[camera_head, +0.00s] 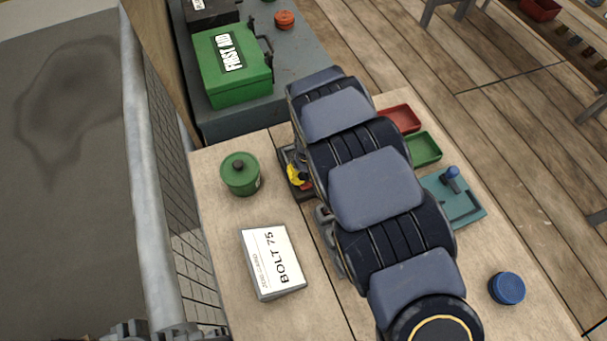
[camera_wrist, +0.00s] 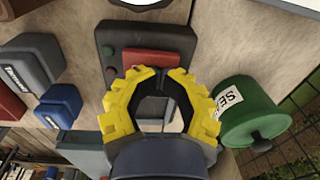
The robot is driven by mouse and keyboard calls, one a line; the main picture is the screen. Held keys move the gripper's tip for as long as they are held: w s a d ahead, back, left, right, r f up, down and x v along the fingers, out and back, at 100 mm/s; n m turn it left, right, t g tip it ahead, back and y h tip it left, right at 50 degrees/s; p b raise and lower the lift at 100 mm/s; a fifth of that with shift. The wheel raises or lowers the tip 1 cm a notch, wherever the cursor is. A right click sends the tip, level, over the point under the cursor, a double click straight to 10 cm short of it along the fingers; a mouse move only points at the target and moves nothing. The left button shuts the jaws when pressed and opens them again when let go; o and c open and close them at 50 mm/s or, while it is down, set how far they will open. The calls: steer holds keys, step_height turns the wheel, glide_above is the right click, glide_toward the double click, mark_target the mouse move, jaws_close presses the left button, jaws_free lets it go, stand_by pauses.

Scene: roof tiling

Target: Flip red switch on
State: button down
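The red switch (camera_wrist: 150,58) is a red rocker on a dark control box (camera_wrist: 130,33) in the wrist view. My gripper (camera_wrist: 160,75) has yellow, toothed fingers whose tips come together in front of the lower edge of the red switch. It looks shut and holds nothing. The fingers hide part of the switch and box, and I cannot tell whether the tips touch the switch or which way it is set. In the head view, my gripper (camera_head: 298,176) shows as a bit of yellow over the dark box, mostly hidden by my arm.
A green canister (camera_head: 240,175) stands close beside the box. A white box labelled BOLT 75 (camera_head: 272,262) lies nearer. A green first aid case (camera_head: 232,66), red tray (camera_head: 401,117), green tray (camera_head: 424,148), teal joystick base (camera_head: 462,208) and blue lid (camera_head: 507,288) are around.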

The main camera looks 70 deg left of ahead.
steer(key=shift+w+d+f, duration=0.4)
steer(key=shift+w+d, duration=0.1)
steer(key=shift+d, duration=0.05)
step_height(320, 180, up, 15)
steer(key=a, duration=0.1)
steer(key=shift+f, duration=0.1)
steer(key=shift+w+r+g, duration=0.4)
steer(key=shift+w+g, duration=0.3)
steer(key=shift+w, duration=0.1)
steer(key=shift+f, duration=0.15)
steer(key=f, duration=0.4)
steer(key=s+f, duration=0.1)
steer(key=f, duration=0.4)
steer(key=s+f, duration=0.1)
steer(key=f, duration=0.3)
steer(key=shift+s+f, duration=0.25)
steer(key=shift+f, duration=0.05)
